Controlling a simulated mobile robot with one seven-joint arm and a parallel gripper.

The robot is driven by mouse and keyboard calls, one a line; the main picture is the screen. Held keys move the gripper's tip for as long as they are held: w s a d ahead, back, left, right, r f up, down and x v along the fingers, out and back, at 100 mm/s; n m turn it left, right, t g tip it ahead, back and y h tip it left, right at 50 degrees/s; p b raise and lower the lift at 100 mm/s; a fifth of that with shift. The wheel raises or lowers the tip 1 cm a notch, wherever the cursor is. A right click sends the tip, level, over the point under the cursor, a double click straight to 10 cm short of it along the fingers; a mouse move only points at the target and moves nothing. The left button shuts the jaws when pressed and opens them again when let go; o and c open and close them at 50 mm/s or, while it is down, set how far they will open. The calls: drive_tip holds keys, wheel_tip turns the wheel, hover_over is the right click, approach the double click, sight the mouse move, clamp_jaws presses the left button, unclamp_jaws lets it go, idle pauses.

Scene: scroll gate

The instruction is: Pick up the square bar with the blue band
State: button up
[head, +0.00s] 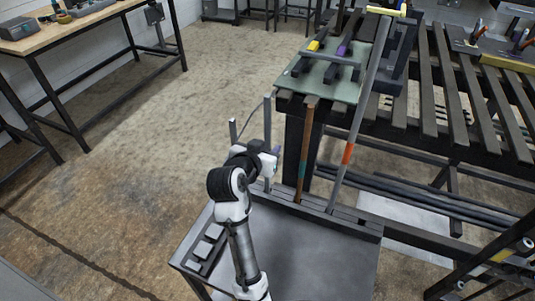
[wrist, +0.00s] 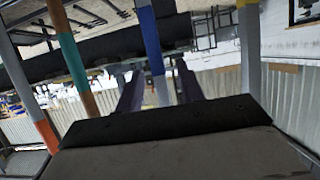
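The square bar with the blue band (wrist: 150,38) stands upright in the wrist view, grey below the band. It passes between the two fingers of my gripper (wrist: 158,80), with a gap visible on each side. The fingers are open and do not appear to touch it. In the head view my gripper (head: 268,158) is beside a thin upright grey bar (head: 267,122), which appears to be this bar. Its band is mostly hidden there by the gripper. How deep the bar sits between the fingers is hard to tell.
A brown bar with a teal band (head: 303,145) and a grey bar with an orange band (head: 347,152) stand just right, in a slotted rack (head: 345,220). A short grey bar (head: 233,130) stands left. A slatted table (head: 440,90) is behind right; open floor lies left.

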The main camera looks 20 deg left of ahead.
drive_tip(key=shift+x, duration=1.5)
clamp_jaws()
drive_tip(key=shift+r, duration=0.15)
